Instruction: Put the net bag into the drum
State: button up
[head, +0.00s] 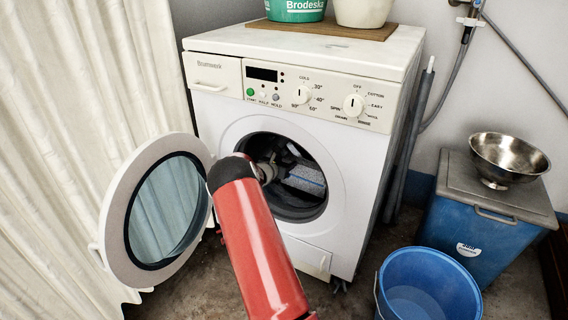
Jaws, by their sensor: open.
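The front-loading washing machine (330,250) stands with its round door (118,218) swung open to the left. My red arm reaches into the drum (300,213) through the door opening. My gripper (288,165) is a dark shape inside the opening; its fingers are hard to make out, and it is open. A pale grey-white item with a blue band, likely the net bag (304,180), lies inside the drum just right of and below my gripper. Part of it is hidden, and I cannot tell if the gripper touches it.
A blue bucket (427,262) stands on the floor at the right front. Behind it is a blue box with a grey lid (465,190) carrying a metal bowl (508,158). A green tub (295,9) and a cream tub stand on the machine. A pale curtain (75,120) hangs at left.

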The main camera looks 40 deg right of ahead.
jog(key=shift+a, duration=0.15)
jog(key=v, duration=0.7)
jog(key=shift+a, duration=0.25)
jog(key=shift+s+r, duration=0.1)
